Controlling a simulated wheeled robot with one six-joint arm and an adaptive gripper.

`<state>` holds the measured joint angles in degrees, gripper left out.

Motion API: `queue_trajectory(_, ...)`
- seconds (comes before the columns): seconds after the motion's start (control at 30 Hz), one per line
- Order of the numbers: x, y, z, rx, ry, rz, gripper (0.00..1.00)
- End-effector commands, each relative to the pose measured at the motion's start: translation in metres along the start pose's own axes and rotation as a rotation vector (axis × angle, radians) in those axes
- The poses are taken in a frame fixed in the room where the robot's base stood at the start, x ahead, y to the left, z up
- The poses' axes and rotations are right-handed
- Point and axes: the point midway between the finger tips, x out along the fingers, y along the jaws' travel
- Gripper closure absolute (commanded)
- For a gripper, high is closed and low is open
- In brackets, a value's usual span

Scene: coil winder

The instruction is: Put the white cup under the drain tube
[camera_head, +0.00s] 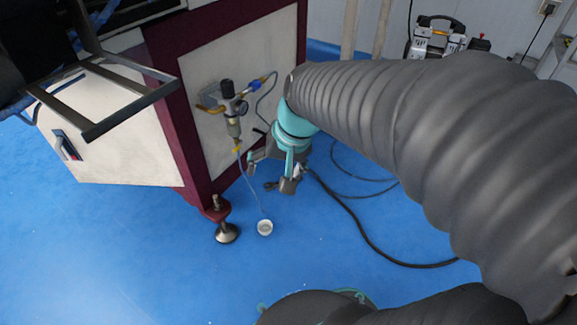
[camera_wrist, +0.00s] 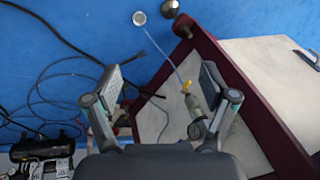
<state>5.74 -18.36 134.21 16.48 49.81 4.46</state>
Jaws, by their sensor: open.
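The white cup (camera_head: 265,227) stands on the blue floor, right of the machine's levelling foot. It also shows at the top of the wrist view (camera_wrist: 139,18). The thin drain tube (camera_head: 249,184) hangs from the yellow fitting under the air filter (camera_head: 232,120), and its lower end reaches the cup's rim in the picture. I cannot tell whether the tube end is inside the cup or just above or behind it. My gripper (camera_head: 270,174) is open and empty, apart from the cup, near the machine panel. In the wrist view the tube (camera_wrist: 163,54) shows between and beyond the fingers.
The maroon-framed machine (camera_head: 175,110) stands at the left, with its levelling foot (camera_head: 227,233) close to the cup. A black cable (camera_head: 365,233) lies on the floor at right. A compressor (camera_head: 437,38) stands at the back. The floor in front of the cup is clear.

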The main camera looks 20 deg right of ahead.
Motion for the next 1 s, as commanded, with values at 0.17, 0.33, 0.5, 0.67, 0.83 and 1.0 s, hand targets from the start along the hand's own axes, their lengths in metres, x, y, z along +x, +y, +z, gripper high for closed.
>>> queue_trajectory(0.17, -0.035, 0.009, 0.034, -0.172, 0.1, 0.056, 0.16)
queue_trajectory(0.33, -0.056, 0.021, 0.059, -0.3, 0.179, 0.11, 0.16)
queue_trajectory(0.5, -0.065, 0.029, 0.072, -0.367, 0.224, 0.143, 0.16)
queue_trajectory(0.67, -0.067, 0.031, 0.075, -0.384, 0.233, 0.153, 0.16)
queue_trajectory(0.83, -0.067, 0.031, 0.074, -0.383, 0.233, 0.153, 0.16)
queue_trajectory(1.0, -0.067, 0.031, 0.074, -0.382, 0.233, 0.152, 0.16)
